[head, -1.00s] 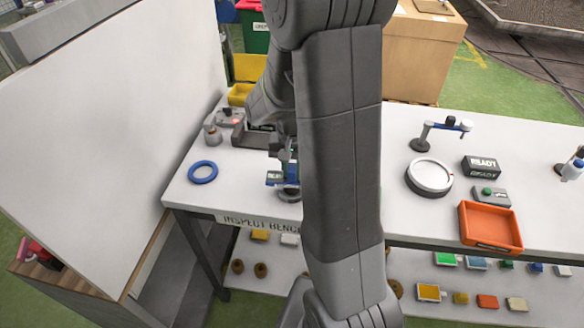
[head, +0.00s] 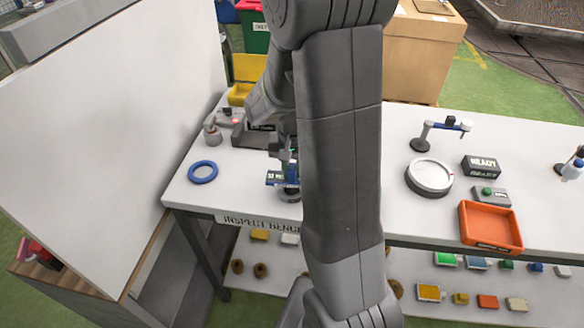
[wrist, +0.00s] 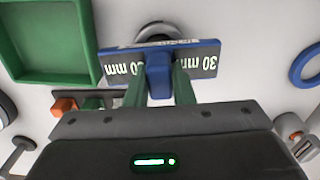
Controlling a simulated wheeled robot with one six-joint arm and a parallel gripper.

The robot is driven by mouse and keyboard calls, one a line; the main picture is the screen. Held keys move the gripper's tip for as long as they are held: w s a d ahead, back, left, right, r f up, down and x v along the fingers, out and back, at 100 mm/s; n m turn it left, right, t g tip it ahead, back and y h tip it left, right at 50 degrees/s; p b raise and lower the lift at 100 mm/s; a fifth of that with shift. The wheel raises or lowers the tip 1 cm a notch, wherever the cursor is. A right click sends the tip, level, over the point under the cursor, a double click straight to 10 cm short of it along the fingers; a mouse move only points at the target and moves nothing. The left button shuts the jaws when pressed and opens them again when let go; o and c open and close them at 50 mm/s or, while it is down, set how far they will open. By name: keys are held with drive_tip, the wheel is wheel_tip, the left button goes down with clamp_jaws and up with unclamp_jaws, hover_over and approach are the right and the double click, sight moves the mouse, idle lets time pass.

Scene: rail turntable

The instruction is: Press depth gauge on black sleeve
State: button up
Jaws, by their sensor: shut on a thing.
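My gripper (wrist: 157,88) is shut on the blue grip of the depth gauge (wrist: 117,69), a flat blue-edged bar with dark plates marked "30 mm". In the head view the gauge (head: 276,179) shows at the left part of the bench, partly hidden by my arm. The black sleeve (head: 289,194) shows as a dark round piece just below the gauge there. In the wrist view a round dark-and-grey piece, which looks like the sleeve (wrist: 150,29), is partly covered by the gauge. I cannot tell whether gauge and sleeve touch.
A blue ring (head: 203,172) lies left on the white bench. A grey device with a red light (head: 236,121) stands behind. A round white-topped turntable (head: 430,177), a READY box (head: 481,167) and an orange tray (head: 490,228) are right. A green tray (wrist: 45,78) shows in the wrist view.

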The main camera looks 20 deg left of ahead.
drive_tip(key=shift+r+p, duration=2.6)
drive_tip(key=shift+r, duration=0.95)
drive_tip(key=shift+f, duration=0.1)
